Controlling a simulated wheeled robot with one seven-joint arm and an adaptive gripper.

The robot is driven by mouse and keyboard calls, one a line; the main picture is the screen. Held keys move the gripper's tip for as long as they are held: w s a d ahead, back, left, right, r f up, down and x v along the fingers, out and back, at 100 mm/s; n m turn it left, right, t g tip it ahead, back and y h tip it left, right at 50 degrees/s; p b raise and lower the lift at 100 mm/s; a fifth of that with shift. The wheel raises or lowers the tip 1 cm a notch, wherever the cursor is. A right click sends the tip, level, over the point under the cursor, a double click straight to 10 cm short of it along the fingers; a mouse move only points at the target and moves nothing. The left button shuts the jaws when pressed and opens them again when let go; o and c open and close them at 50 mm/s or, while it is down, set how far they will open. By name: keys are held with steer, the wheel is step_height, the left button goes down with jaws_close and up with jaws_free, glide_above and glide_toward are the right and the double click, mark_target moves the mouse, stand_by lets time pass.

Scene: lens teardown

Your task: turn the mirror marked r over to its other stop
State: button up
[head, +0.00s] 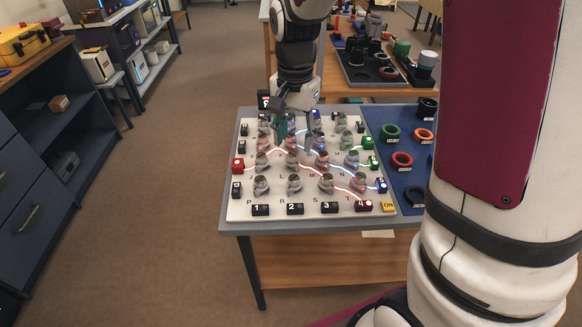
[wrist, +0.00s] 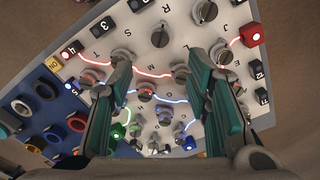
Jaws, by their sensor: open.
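The mirror marked R (head: 294,184) is a small grey mount with a round head in the front row of the white board (head: 233,211), second from the left. Its letter lies at its lower left. In the wrist view the mirror R (wrist: 160,35) is at the upper middle, beyond my fingertips. Its exact tilt is too small to tell. My gripper (head: 294,128) hangs over the back part of the board, behind mirror R and apart from it. In the wrist view my gripper (wrist: 154,76) has its two teal fingers wide apart, with nothing held between them.
Several similar mirrors stand close around, including the front-left one (head: 261,185) and S (head: 326,183). Red and blue beams cross the board. Numbered black blocks (head: 295,209) line the front edge. A blue panel (head: 408,178) with coloured rings lies right.

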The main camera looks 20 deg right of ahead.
mark_target(294, 178)
step_height(294, 178, down, 12)
steer(key=shift+f+b, duration=0.2)
steer(key=shift+b, duration=0.35)
jaws_close()
